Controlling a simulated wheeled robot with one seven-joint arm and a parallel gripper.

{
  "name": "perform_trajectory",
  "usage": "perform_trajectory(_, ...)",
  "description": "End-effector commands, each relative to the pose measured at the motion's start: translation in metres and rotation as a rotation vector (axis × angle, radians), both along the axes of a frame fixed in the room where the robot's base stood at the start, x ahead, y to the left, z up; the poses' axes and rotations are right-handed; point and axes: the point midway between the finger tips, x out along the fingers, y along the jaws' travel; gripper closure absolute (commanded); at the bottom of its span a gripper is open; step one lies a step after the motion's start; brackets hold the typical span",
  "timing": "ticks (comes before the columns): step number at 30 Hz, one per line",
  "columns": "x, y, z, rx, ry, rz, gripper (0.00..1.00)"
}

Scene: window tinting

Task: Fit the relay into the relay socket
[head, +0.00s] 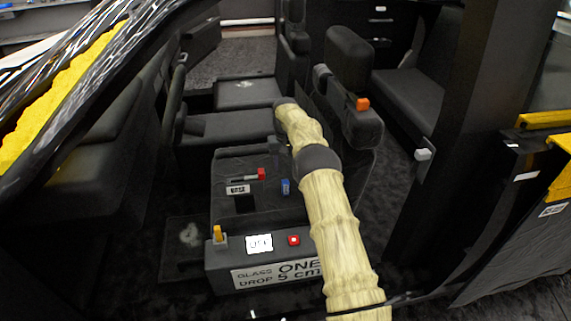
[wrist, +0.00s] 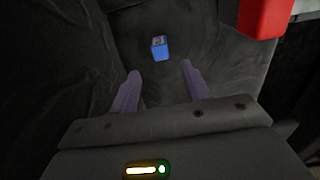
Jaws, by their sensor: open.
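A small blue block (head: 285,186), which looks like the relay, stands on the dark console in the head view, left of my arm. In the wrist view the same blue block (wrist: 160,47), with a greyish top, lies beyond and between my fingertips, apart from them. My gripper (wrist: 160,80) is open and empty, its two purple-grey fingers spread. In the head view my gripper does not show clearly. I cannot tell for sure which part is the relay socket; a small black piece (head: 243,204) sits below a white label on the console.
A red block (head: 261,174) stands left of the blue one; red also shows at the wrist view's top right (wrist: 264,16). A front panel holds a yellow-topped piece (head: 218,235), a white display (head: 259,243) and a red button (head: 294,240). Seats and the door frame enclose the space.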

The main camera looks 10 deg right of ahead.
Motion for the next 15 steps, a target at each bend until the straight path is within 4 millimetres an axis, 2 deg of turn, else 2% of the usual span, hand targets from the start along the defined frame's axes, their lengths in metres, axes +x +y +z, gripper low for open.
perform_trajectory(9,0.000,0.000,0.001,0.000,-0.001,0.001,0.53)
perform_trajectory(15,-0.010,0.004,0.020,-0.002,-0.018,0.014,0.53)
